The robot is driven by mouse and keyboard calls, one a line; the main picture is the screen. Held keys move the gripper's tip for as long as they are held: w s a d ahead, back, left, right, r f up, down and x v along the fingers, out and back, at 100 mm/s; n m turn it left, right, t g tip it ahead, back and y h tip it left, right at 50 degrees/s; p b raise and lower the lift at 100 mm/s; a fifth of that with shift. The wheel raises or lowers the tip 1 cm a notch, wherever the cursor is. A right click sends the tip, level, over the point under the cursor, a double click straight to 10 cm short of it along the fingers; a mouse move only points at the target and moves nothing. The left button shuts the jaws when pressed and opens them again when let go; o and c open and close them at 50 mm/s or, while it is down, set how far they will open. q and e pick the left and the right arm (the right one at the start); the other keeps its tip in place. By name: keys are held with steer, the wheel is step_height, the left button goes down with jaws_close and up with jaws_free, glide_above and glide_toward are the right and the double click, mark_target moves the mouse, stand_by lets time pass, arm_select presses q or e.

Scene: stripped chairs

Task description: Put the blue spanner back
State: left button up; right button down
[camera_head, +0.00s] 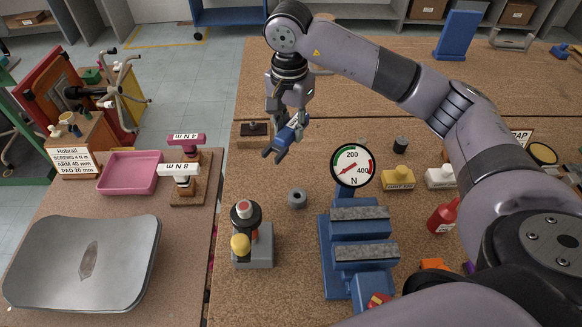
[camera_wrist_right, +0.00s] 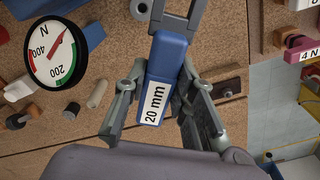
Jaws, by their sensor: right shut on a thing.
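The blue spanner shows in the head view (camera_head: 287,137) as a blue handle hanging tilted below my right gripper (camera_head: 291,113), above the bench. In the right wrist view the spanner (camera_wrist_right: 167,62) has a white "20 mm" label and a grey metal end reaching past the top edge. The fingers of my right gripper (camera_wrist_right: 163,95) are shut on its handle, one on each side. My left gripper is not in view.
Left are pink and white torque tools (camera_head: 184,140), a pink tray (camera_head: 130,172) and a metal seat (camera_head: 84,262). The bench behind is largely clear.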

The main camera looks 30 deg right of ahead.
steer(key=w+d+r+m, duration=0.1)
steer(key=w+d+m, duration=0.2)
steer(key=w+m, duration=0.2)
steer(key=m+p, duration=0.2)
steer(key=p, duration=0.2)
glide_above(294, 167)
step_height(294, 167, down, 14)
steer(key=shift+f, duration=0.25)
step_height(294, 167, down, 4)
steer(key=shift+p, duration=0.4)
steer(key=shift+f, duration=0.4)
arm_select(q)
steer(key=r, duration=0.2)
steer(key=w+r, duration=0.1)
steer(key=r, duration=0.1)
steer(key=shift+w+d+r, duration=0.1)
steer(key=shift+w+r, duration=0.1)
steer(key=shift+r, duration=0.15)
